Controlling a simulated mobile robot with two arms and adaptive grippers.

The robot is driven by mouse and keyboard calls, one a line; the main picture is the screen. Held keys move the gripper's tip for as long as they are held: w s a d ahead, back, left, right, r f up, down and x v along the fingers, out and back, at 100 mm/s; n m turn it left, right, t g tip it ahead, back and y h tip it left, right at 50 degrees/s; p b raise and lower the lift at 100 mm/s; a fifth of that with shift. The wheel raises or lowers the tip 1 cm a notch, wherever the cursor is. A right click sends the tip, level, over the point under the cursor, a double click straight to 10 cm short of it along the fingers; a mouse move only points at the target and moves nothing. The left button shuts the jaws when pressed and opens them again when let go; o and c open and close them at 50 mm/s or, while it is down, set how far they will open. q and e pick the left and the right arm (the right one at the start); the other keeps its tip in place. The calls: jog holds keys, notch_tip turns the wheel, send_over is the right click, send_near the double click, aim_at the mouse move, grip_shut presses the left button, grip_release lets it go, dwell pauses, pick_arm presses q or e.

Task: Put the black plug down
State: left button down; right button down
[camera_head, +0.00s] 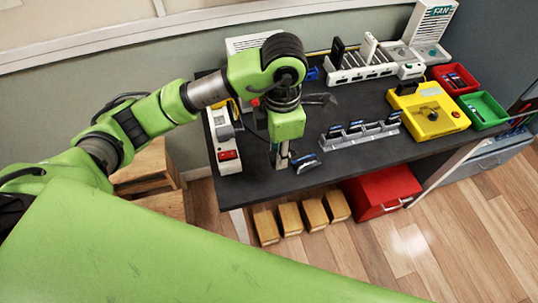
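My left gripper (282,162) points down over the near left part of the dark table, beside a small blue and silver piece (304,162). Its fingers are small and partly hidden by the green wrist, so I cannot tell if they are open or shut or hold anything. I cannot clearly make out the black plug; a small dark item (320,99) lies behind and right of the wrist, but I cannot tell what it is. My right gripper is not in view.
A grey rack (360,136) with several slots stands right of the gripper. A white device (226,150) is left of it. A yellow box (430,122), red bin (468,78) and green bin (484,112) are at right. Dark table (300,185) is bare at the front.

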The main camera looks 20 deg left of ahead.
pick_arm(q)
jog(key=a+f+p, duration=0.1)
jog(key=f, duration=0.1)
jog(key=w+a+f, duration=0.1)
jog(key=f, duration=0.1)
jog(key=w+a+f+p, duration=0.1)
jog(key=f, duration=0.2)
jog(key=shift+p, duration=0.3)
jog(key=shift+w+f, duration=0.1)
jog(key=shift+f, duration=0.2)
jog(key=shift+f+b, duration=0.35)
jog(key=shift+f, duration=0.05)
jog(key=shift+f+b, duration=0.35)
jog(key=shift+b, duration=0.05)
jog(key=c, duration=1.7)
grip_release()
jog(key=shift+r, duration=0.1)
